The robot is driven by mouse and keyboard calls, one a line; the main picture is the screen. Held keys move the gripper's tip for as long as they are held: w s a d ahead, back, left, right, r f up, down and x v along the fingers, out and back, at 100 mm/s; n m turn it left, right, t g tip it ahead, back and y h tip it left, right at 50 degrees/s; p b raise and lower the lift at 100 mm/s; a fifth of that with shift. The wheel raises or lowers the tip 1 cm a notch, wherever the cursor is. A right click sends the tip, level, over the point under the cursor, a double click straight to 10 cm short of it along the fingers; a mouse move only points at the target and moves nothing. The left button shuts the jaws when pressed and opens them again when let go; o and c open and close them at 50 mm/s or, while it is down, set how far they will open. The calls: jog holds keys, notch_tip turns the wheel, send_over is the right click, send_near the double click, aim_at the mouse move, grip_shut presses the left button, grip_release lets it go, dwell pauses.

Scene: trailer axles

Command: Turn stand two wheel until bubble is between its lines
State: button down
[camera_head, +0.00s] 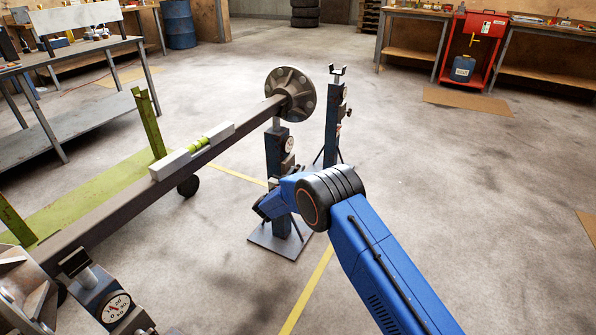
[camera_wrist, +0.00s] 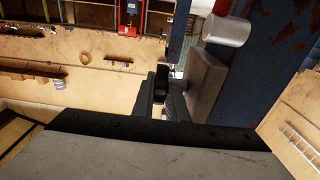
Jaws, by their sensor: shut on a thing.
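A dark axle beam (camera_head: 130,190) with a round hub (camera_head: 290,93) at its far end rests over blue stands. A pale level (camera_head: 192,150) with a yellow-green vial (camera_head: 198,144) lies along the beam; its bubble is too small to make out. The far stand under the beam (camera_head: 280,150) carries a round dial (camera_head: 289,145). My gripper is at this stand, mostly hidden behind my wrist in the head view. In the wrist view my gripper (camera_wrist: 168,88) is shut beside the blue post (camera_wrist: 265,60). The wheel in its grip is hardly visible.
A near stand (camera_head: 100,300) with a dial supports the beam's near end. Another blue stand (camera_head: 333,115) stands free behind the far one. Workbenches (camera_head: 70,80) are at left, a red cabinet (camera_head: 473,50) at back right.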

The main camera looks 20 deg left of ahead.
jog(key=t, duration=0.3)
jog(key=shift+s+f+t+h, duration=0.1)
jog(key=shift+f+t+h, duration=0.05)
jog(key=shift+t+h, duration=0.2)
jog(key=shift+s+t, duration=0.1)
jog(key=shift+t, duration=1.45)
jog(key=c, duration=2)
grip_release()
jog(key=shift+c, duration=0.2)
jog(key=v, duration=1.7)
jog(key=shift+f, duration=0.25)
jog(key=shift+s, duration=0.15)
